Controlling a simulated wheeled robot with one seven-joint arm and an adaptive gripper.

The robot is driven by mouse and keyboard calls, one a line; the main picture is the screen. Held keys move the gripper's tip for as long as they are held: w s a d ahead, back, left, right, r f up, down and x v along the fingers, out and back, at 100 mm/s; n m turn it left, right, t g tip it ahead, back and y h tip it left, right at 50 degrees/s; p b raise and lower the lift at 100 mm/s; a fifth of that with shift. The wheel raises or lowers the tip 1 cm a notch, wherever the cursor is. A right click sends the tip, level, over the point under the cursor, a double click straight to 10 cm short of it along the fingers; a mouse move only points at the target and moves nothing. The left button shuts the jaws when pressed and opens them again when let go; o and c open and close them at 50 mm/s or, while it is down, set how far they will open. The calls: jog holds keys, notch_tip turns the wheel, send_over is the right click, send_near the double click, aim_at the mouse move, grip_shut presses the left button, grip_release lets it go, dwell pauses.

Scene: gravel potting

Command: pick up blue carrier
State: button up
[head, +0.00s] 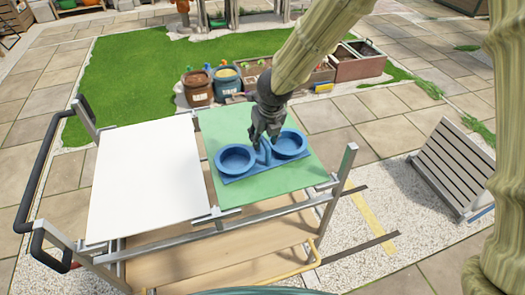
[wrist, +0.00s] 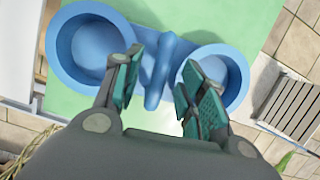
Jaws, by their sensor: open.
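The blue carrier (head: 235,161) has two round cups joined by a raised middle grip and rests on the green board (head: 223,121) of the cart. It also shows in the wrist view (wrist: 84,52), with its upright middle grip (wrist: 160,66) between the two cups. My gripper (head: 264,139) is over the middle of the carrier. In the wrist view my gripper (wrist: 156,85) is open, one finger on each side of the middle grip. I cannot tell whether the fingers touch it. Both cups look empty.
A white board (head: 146,178) lies beside the green one on the cart, above a wooden lower shelf (head: 215,253). Two sacks (head: 198,88) and planter boxes (head: 358,64) stand behind. A grey slatted panel (head: 453,168) leans at the right.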

jog(key=shift+x, duration=1.15)
jog(key=shift+c, duration=0.2)
grip_shut()
